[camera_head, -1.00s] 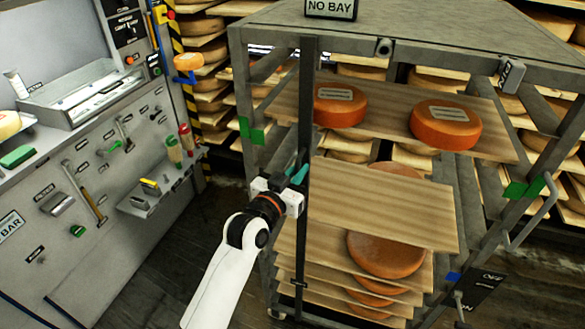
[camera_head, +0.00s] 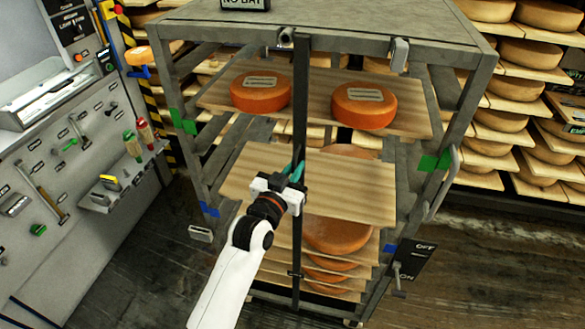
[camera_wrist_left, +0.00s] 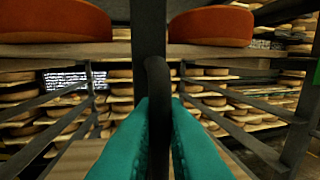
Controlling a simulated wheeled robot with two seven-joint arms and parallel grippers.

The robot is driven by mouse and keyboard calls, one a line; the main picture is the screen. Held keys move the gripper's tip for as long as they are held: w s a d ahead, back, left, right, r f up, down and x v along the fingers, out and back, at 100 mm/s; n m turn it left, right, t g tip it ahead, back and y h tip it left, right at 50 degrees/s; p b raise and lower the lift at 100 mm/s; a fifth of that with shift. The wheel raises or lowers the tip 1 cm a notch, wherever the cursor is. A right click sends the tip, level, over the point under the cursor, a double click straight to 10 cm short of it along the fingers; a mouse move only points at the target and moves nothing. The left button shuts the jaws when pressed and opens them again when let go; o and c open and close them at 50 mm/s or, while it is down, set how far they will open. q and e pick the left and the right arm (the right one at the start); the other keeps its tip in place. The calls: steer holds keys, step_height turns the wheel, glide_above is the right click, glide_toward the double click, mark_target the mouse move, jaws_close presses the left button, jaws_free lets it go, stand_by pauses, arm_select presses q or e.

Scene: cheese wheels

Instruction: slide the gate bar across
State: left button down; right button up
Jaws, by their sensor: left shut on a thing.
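The gate bar (camera_head: 299,110) is a dark upright bar across the open front of the grey rack (camera_head: 168,100), near the middle of its width. My left gripper (camera_head: 296,174), with teal fingers, is shut on the bar's handle at mid height. In the left wrist view the fingers (camera_wrist_left: 159,125) close around the dark curved handle (camera_wrist_left: 158,75), in front of the bar (camera_wrist_left: 148,25). My right gripper is not in view.
Orange cheese wheels (camera_head: 261,93) lie on boards behind the bar. A small cylinder (camera_head: 287,38) sits on the top rail beside the bar, and a grey block (camera_head: 400,54) farther right. A tool wall (camera_head: 60,190) stands left; cheese shelves (camera_head: 520,85) stand right.

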arm_select(q)
steer(key=shift+s+d, duration=0.1)
steer(key=shift+d, duration=0.05)
